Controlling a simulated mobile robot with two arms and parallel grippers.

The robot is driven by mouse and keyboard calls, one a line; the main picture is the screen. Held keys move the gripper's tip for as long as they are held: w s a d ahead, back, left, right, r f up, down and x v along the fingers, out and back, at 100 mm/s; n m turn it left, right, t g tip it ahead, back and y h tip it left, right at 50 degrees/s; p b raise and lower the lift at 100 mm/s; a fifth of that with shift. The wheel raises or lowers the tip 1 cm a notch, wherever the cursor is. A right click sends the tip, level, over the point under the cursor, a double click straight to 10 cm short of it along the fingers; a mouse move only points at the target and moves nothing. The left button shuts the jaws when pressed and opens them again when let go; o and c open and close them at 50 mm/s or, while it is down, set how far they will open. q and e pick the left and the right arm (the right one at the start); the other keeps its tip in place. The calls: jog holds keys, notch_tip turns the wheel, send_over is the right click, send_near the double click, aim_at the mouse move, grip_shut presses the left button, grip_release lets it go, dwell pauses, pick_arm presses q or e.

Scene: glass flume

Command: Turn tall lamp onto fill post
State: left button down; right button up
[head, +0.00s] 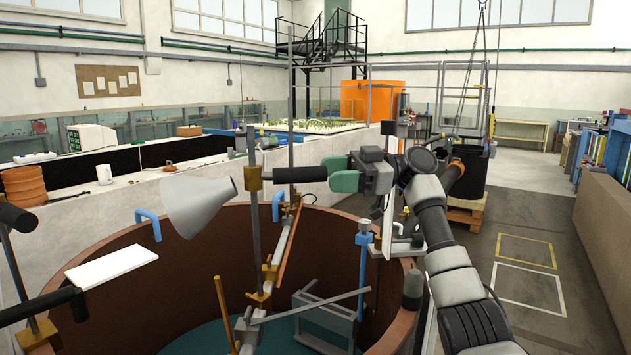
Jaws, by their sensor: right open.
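A lamp with a pale grey conical shade (197,208) hangs over the round tank, its wide mouth facing down and left. It sits beside a tall upright post (256,220) with a brass clamp (253,178). A black handle (300,174) sticks out right from this clamp. My right gripper (336,174), with green finger pads, is open at the handle's right end. The handle's tip is partly hidden there, and I cannot tell whether the fingers touch it. I cannot tell which post is the fill post. My left gripper is not in view.
The round brown-walled tank (185,290) fills the foreground. A flat white panel (112,266), another black handle (40,305) and a blue-topped rod (364,255) stand around it. A slanted metal bar (310,305) crosses inside. Floor at right (525,275) is clear.

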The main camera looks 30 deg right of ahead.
jog(key=v, duration=0.6)
jog(key=shift+b, duration=0.4)
